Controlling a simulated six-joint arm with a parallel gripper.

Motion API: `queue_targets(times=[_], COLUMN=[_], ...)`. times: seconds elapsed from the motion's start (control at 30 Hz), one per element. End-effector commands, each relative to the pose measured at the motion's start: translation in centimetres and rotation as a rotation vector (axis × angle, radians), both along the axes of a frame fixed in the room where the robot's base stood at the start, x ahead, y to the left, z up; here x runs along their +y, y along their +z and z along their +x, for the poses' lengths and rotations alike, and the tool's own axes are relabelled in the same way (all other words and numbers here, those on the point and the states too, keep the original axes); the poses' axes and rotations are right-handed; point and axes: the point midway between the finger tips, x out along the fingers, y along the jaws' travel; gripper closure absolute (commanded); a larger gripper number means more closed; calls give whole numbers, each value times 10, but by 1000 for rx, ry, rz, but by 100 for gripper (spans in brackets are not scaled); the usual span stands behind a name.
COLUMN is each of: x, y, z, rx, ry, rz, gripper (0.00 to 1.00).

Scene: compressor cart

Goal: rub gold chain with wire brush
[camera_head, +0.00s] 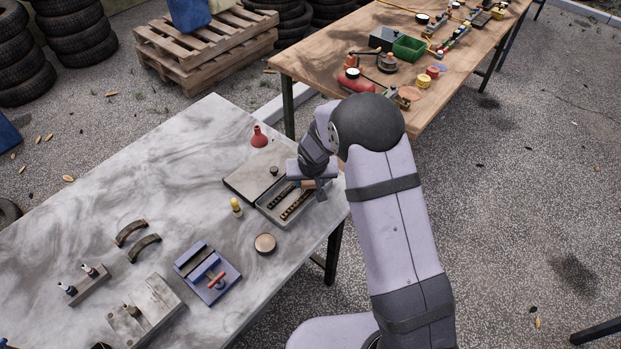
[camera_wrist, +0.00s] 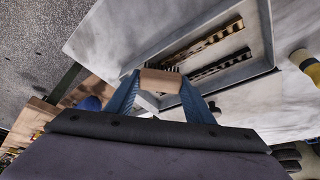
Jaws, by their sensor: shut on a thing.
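My gripper (camera_head: 312,182) is shut on the wire brush, at the right end of a shallow grey tray (camera_head: 265,208). The brush's tan wooden block (camera_wrist: 160,81) sits between the blue fingertips in the wrist view, with dark bristles (camera_wrist: 174,69) showing past it. Two chains lie side by side in the tray: a gold-and-black one (camera_wrist: 209,38) farther from the brush, and a darker one (camera_wrist: 220,65) nearer. The gold one also shows in the head view (camera_head: 296,205). The brush appears near the tray's end wall; I cannot tell whether it touches anything.
A flat lid with a knob (camera_head: 248,180) lies beside the tray. A yellow-topped bottle (camera_head: 236,206), a round tin (camera_head: 265,243) and a red funnel-shaped thing (camera_head: 259,137) stand nearby. A blue vise (camera_head: 208,272) is to the front left. The grey tabletop is clear at upper left.

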Motion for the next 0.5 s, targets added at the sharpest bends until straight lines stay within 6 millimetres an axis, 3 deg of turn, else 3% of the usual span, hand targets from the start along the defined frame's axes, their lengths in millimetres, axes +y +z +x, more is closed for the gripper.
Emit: queue_targets(times=[0.5], x=[35], y=[-4], z=[-34], rx=[-1], ry=[2], rz=[-1], gripper=[73])
